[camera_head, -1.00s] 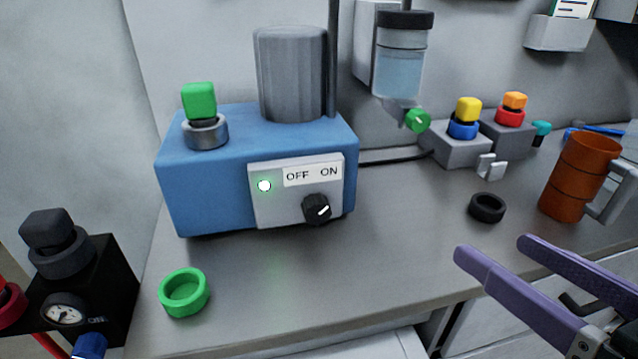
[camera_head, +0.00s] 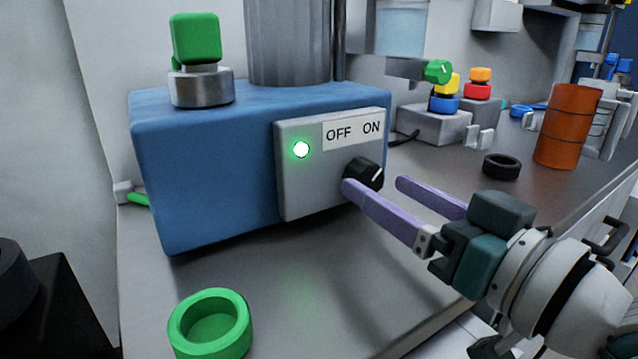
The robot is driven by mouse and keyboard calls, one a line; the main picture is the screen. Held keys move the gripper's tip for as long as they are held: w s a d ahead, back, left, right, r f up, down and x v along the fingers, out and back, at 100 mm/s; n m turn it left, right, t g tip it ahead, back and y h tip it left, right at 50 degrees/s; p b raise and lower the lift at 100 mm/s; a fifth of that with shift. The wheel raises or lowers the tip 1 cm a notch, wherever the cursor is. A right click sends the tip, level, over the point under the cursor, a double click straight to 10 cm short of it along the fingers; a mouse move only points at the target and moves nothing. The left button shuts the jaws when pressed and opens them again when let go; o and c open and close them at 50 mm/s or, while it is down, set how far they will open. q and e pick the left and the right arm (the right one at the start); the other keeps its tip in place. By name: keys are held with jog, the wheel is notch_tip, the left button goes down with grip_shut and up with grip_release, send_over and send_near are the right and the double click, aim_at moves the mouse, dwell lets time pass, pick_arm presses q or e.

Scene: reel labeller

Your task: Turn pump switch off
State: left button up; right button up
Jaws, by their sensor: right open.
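The blue pump box (camera_head: 205,180) stands on the bench with a light panel (camera_head: 305,190) on its front. The panel carries a lit green lamp (camera_head: 301,149) and an OFF / ON label (camera_head: 352,134). The black rotary switch (camera_head: 365,172) sits below the label, its white mark tilted up to the right, toward ON. My right gripper (camera_head: 374,184) is open, its purple fingers reaching toward the switch. The nearer fingertip overlaps the switch's lower edge in the picture; I cannot tell whether it touches. The farther fingertip is to the right of the switch. My left gripper is not in view.
A green ring cap (camera_head: 210,325) lies on the bench in front of the pump. A black box (camera_head: 60,312) stands at lower left.

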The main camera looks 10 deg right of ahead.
jog(key=shift+x, duration=1.25)
grip_shut()
